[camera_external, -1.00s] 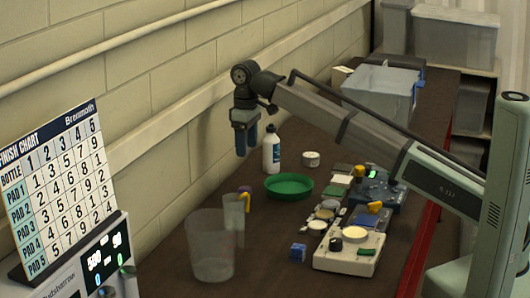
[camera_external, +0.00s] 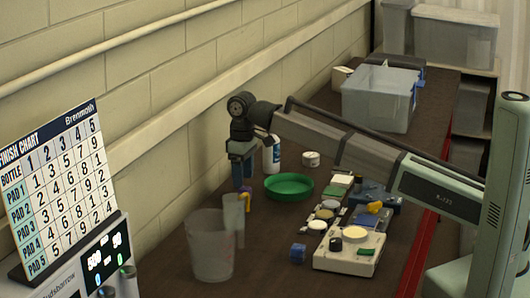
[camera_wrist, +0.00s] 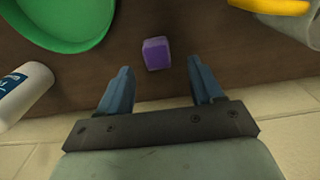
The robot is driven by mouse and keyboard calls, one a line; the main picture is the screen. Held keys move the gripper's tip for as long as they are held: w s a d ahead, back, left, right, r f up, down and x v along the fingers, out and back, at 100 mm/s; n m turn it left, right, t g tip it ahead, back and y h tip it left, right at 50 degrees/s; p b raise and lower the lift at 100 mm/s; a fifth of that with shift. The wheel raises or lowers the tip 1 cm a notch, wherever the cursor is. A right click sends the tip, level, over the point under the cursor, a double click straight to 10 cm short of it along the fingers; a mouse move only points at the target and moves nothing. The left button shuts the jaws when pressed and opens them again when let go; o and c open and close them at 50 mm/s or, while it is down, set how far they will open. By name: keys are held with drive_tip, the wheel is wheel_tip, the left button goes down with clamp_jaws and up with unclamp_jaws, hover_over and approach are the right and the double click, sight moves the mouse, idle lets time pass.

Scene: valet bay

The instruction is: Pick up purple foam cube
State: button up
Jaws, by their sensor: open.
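The purple foam cube (camera_wrist: 156,53) lies on the dark bench top in the wrist view, slightly beyond the fingertips and between their lines. In the external view a small purple patch (camera_external: 245,188) shows right at the fingertips, mostly hidden. My gripper (camera_wrist: 160,68) is open and empty, with one blue finger on each side of the cube's line. In the external view my gripper (camera_external: 243,183) points down near the wall, left of the green dish. I cannot tell its exact height above the cube.
The green dish (camera_wrist: 65,20) and white bottle (camera_wrist: 22,95) are to the left in the wrist view. A yellow item (camera_wrist: 268,5) is at upper right. Clear cups (camera_external: 212,250) stand in front of the gripper. A blue cube (camera_external: 298,253) and several pads lie further right.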

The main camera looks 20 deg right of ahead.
sight(245, 188)
drive_tip(key=f, duration=0.5)
drive_tip(key=shift+d, duration=0.2)
drive_tip(key=c, duration=1)
drive_tip(key=shift+c, duration=0.2)
drive_tip(key=shift+r, duration=0.15)
